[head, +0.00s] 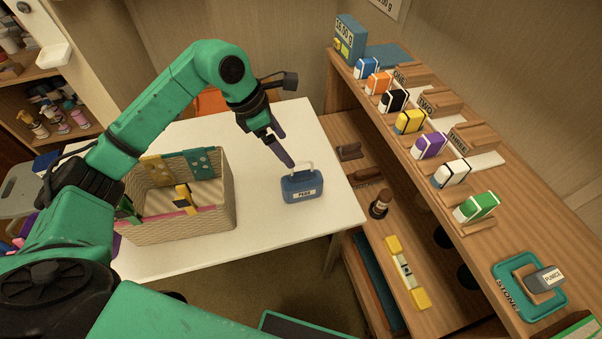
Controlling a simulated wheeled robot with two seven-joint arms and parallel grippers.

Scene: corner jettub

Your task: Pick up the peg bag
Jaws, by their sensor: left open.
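The peg bag (301,187) is a small blue bag with a white label reading PEGS and a pale loop handle on top. It stands upright on the white table, near the right edge. My left gripper (283,150) is above and just behind the bag's upper left side, pointing down, with dark purple fingers. It is open and holds nothing; a finger tip shows close to the handle, and I cannot tell whether it touches. My right gripper is not in view.
A woven basket (178,226) with colored items stands left of the bag on the white table (262,238). On the right, a wooden shelf (452,215) carries several colored boxes and a pumice block (544,279). The table around the bag's front is clear.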

